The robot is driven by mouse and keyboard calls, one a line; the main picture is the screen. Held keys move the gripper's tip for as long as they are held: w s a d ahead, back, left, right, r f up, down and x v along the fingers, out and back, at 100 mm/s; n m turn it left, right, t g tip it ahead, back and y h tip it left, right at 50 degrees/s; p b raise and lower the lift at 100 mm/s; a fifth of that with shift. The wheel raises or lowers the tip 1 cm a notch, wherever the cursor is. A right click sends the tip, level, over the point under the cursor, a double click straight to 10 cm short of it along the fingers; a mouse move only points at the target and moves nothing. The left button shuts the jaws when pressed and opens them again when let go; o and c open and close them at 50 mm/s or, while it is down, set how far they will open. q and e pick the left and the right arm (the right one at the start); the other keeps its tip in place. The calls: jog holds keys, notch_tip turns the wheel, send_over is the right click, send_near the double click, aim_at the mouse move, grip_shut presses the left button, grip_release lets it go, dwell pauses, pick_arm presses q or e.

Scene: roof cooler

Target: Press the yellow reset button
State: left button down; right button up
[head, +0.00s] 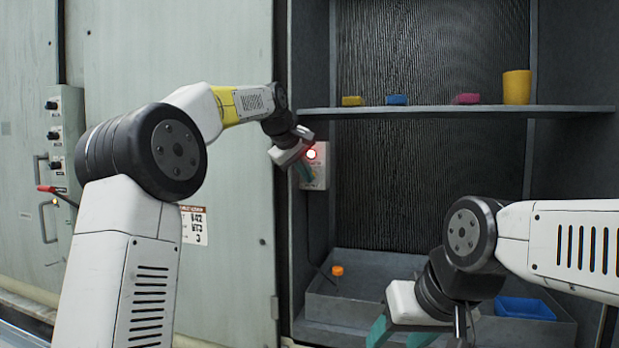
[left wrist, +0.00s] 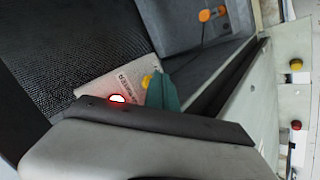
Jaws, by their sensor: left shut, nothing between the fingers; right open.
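A small white box (head: 315,165) with a glowing red lamp (head: 311,153) is fixed to the left inner wall of the open cabinet. In the left wrist view the box (left wrist: 112,88) shows printed text, a lit lamp (left wrist: 117,99) and a yellow button (left wrist: 147,81). My left gripper (head: 304,172) is shut and empty in front of the box. Its teal fingertips (left wrist: 162,92) are right beside the yellow button and partly cover that end of the box; whether they touch it I cannot tell. My right gripper (head: 398,335) is open and empty, low at the right before the cabinet.
A shelf (head: 440,110) carries small coloured blocks and a yellow cup (head: 516,87). A grey tray (head: 350,300) below holds an orange piece (head: 337,270) and a blue bin (head: 525,308). Another yellow knob (left wrist: 296,65) and a red one (left wrist: 296,125) show in the left wrist view.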

pick_arm(q)
jog(key=shift+w+d, duration=0.15)
jog(key=shift+w, duration=0.25)
dwell(0.4)
jog(key=shift+s, duration=0.15)
jog(key=shift+s+a, duration=0.25)
jog(key=shift+s, duration=0.45)
jog(key=shift+s+a, duration=0.25)
jog(key=shift+s, duration=0.55)
jog(key=shift+s+a, duration=0.3)
jog(key=shift+s, duration=0.45)
jog(key=shift+s+a, duration=0.25)
jog(key=shift+s, duration=0.55)
